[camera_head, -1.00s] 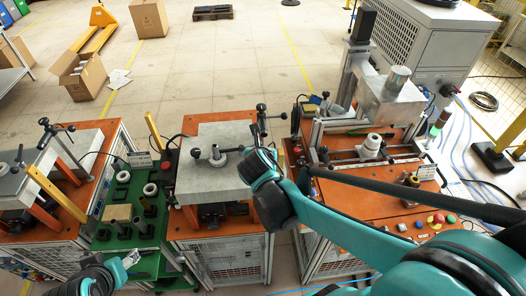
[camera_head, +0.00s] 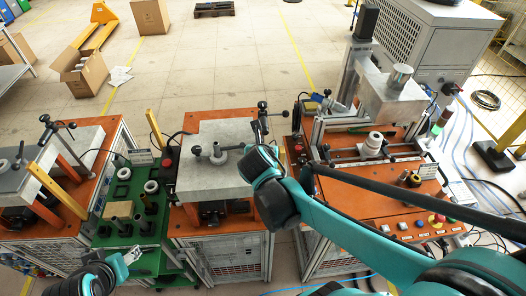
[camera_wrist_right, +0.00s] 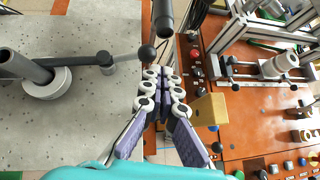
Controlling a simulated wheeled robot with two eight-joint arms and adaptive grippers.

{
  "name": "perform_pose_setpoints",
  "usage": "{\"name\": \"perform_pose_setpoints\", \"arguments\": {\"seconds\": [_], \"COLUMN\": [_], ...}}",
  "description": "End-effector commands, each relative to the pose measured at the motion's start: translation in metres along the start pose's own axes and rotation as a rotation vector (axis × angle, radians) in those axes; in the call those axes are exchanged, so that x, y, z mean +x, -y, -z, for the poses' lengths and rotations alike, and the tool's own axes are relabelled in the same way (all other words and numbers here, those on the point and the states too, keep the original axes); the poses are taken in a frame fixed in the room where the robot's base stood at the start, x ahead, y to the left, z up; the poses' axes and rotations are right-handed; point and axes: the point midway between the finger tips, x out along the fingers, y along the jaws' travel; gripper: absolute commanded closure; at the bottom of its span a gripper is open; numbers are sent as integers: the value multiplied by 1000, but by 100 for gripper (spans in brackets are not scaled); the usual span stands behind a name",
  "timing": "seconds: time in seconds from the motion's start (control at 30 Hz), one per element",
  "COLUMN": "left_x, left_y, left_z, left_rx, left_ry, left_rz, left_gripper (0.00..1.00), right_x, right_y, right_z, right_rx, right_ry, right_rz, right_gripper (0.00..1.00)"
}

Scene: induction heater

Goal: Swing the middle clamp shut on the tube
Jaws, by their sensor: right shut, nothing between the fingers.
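The middle station's grey plate (camera_head: 215,180) carries a dark upright tube (camera_head: 216,151) in a pale collar. The tube also shows at the left of the right wrist view (camera_wrist_right: 38,72). A dark bar with a black ball end (camera_wrist_right: 147,53) reaches from near the tube toward my right gripper (camera_wrist_right: 163,75). That gripper is shut and empty, just below the ball in the picture; I cannot tell whether they touch. A clamp with black knobs (camera_head: 262,112) stands at the plate's far right corner. My left gripper (camera_head: 133,255) is at the lower left, its opening unclear.
A green table (camera_head: 150,238) with rings and tubes stands left of the middle station. The right station (camera_head: 375,190) has a white collar, rails and buttons. Another clamp station (camera_head: 35,215) is at the far left. A yellow post (camera_head: 155,128) rises beside the plate.

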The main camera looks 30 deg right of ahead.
Motion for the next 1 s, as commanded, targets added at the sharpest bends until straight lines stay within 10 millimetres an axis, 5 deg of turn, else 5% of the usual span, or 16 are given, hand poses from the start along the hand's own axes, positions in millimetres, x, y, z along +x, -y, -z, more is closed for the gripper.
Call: {"name": "perform_pose_setpoints", "arguments": {"seconds": [0.5, 1.0], "left_x": [0, 0], "left_y": [0, 0], "left_z": [0, 0], "left_rx": [0, 0], "left_ry": [0, 0], "left_rz": [0, 0], "left_gripper": [46, 46], "right_x": [-88, -104], "right_y": [-1, 0], "right_z": [1, 0], "right_rx": [-3, -1], "right_ry": [-1, 0], "right_rz": [-2, 0], "right_gripper": [100, 100]}}
